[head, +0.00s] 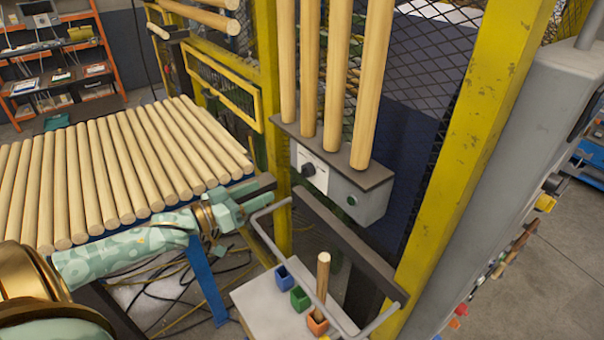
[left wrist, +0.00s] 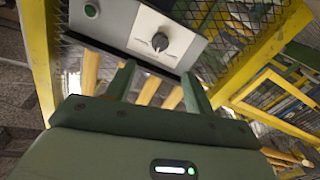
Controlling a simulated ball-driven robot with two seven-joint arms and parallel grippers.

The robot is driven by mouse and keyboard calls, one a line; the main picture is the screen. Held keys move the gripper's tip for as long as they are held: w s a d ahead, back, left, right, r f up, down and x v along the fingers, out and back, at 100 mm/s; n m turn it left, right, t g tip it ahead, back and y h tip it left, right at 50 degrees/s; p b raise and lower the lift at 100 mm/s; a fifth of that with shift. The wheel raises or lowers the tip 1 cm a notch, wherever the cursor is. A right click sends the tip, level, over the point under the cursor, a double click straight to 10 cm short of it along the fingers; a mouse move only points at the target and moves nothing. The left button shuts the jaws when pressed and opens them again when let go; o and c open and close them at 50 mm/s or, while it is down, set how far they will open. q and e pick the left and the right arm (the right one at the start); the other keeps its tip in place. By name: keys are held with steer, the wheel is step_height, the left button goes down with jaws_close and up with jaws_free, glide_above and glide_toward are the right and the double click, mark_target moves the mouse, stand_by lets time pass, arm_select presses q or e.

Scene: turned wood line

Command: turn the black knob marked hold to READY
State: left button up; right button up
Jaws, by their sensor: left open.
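The black knob (head: 309,169) sits on a white plate (head: 319,180) on the front of a grey control box (head: 370,207). Its markings are too small to read in the head view. In the left wrist view the knob (left wrist: 160,41) shows just beyond the fingertips, with a light pointer line on it; the lettering is unreadable. My left gripper (head: 268,194) is open and empty, to the left of the box and lower than the knob, apart from it. Its two fingers (left wrist: 157,72) stand on either side below the knob in the left wrist view. My right gripper is not in view.
A green button (head: 351,201) is on the same box. Upright wooden rods (head: 337,80) stand above it. A yellow post (head: 480,130) is right, a grey tube rail (head: 262,232) below, and a table of wooden rods (head: 120,170) left. Small coloured bins (head: 300,299) stand below.

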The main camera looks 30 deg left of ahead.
mark_target(301, 173)
arm_select(q)
steer(key=x, duration=1.2)
steer(key=shift+w, duration=0.1)
steer(key=shift+c, duration=0.3)
steer(key=c, duration=0.9)
